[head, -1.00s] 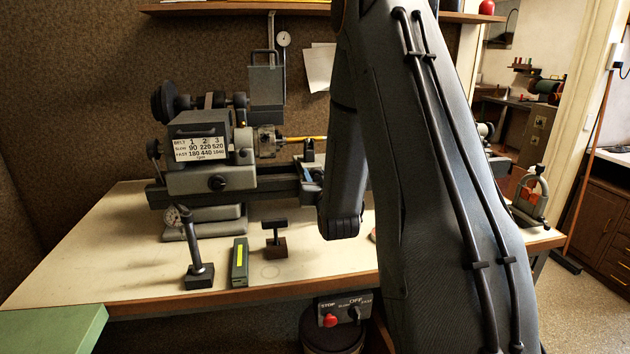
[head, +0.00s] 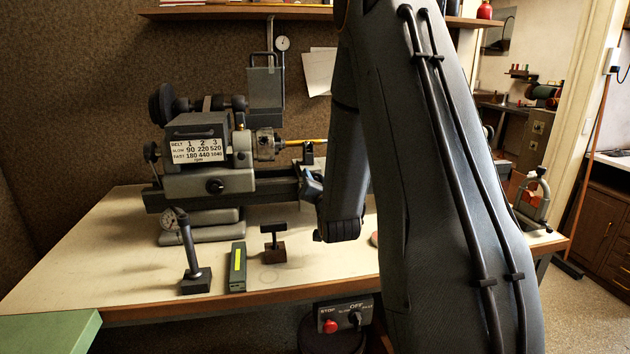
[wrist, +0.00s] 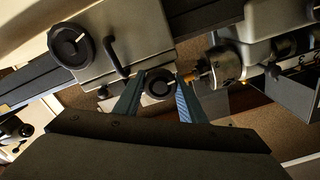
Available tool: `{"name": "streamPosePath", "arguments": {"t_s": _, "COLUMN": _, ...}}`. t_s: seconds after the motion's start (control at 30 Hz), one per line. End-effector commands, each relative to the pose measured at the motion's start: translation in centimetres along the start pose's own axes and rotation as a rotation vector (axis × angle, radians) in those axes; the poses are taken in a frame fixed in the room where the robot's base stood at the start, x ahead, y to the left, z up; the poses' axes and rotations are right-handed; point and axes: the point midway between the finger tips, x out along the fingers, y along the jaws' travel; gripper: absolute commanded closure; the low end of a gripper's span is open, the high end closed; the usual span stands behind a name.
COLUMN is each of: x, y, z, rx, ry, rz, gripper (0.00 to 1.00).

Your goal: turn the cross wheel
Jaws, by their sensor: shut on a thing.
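In the wrist view the cross wheel (wrist: 158,84), a small dark round wheel with a light mark on its face, sits between the fingertips of my gripper (wrist: 157,92). The two fingers reach it from either side, and my gripper is shut on it. A larger dark handwheel (wrist: 72,46) with a white mark is on the pale carriage face to the left. In the head view my arm covers this part of the lathe (head: 213,182), so the cross wheel is hidden there and the grip cannot be made out.
On the bench (head: 110,265) in front of the lathe stand a dial indicator post (head: 188,250), a green block with a yellow strip (head: 237,268) and a T-handled tool (head: 273,242). A curved handle (wrist: 118,58) is close left of my fingers. A chuck (wrist: 225,64) is to the right.

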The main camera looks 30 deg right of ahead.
Motion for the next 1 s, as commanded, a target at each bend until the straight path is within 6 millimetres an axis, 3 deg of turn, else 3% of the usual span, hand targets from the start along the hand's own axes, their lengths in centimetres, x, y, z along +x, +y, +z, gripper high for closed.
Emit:
{"name": "streamPosePath", "arguments": {"t_s": 0.1, "x": 0.0, "y": 0.1, "z": 0.0, "rx": -0.001, "ry": -0.001, "rz": 0.001, "gripper": 0.86}}
{"name": "streamPosePath", "arguments": {"t_s": 0.13, "x": 0.0, "y": 0.1, "z": 0.0, "rx": -0.001, "ry": -0.001, "rz": 0.001, "gripper": 0.58}}
{"name": "streamPosePath", "arguments": {"t_s": 0.23, "x": 0.0, "y": 0.0, "z": 0.0, "rx": -0.001, "ry": -0.001, "rz": 0.001, "gripper": 0.45}}
{"name": "streamPosePath", "arguments": {"t_s": 0.57, "x": -0.3, "y": 0.0, "z": 0.1, "rx": -0.001, "ry": 0.000, "rz": 0.000, "gripper": 0.45}}
{"name": "streamPosePath", "arguments": {"t_s": 1.0, "x": -6.5, "y": 0.0, "z": 0.1, "rx": -0.001, "ry": -0.001, "rz": 0.000, "gripper": 0.45}}
